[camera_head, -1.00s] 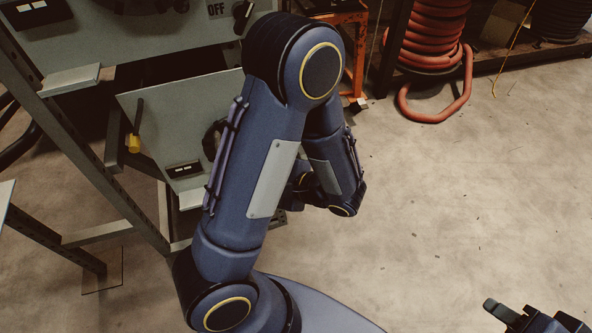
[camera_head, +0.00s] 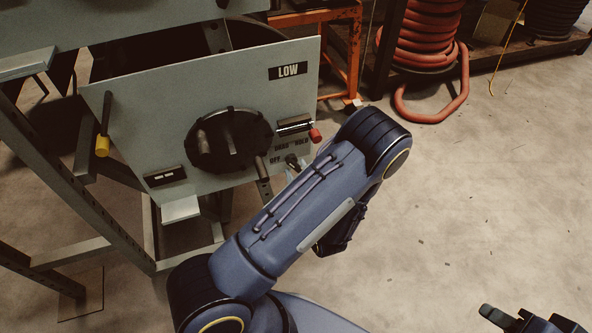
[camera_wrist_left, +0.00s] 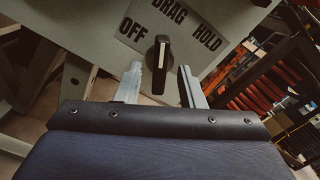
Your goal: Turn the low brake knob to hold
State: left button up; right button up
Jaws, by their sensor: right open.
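The low brake knob (camera_wrist_left: 158,52) is a black knob with a white line on the grey panel. In the left wrist view its line points up, roughly toward DRAG, between OFF and HOLD. The knob also shows small in the head view (camera_head: 292,161), below the LOW label (camera_head: 289,70). My left gripper (camera_wrist_left: 160,67) is open, with one finger at each side of the knob in the picture. I cannot tell whether they touch it. In the head view my left arm hides most of that gripper. My right gripper (camera_head: 532,317) is open at the lower right, partly cut off.
A black handwheel (camera_head: 228,140) sits left of the knob on the LOW panel (camera_head: 150,115). A red-tipped lever (camera_head: 314,134) is just above the knob. A yellow-ended lever (camera_head: 102,146) hangs at the panel's left. Red hose (camera_head: 430,60) is coiled behind. The floor at right is clear.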

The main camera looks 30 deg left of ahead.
pick_arm(q)
jog(key=shift+w+a, duration=0.4)
jog(key=shift+a, duration=0.1)
jog(key=c, duration=0.6)
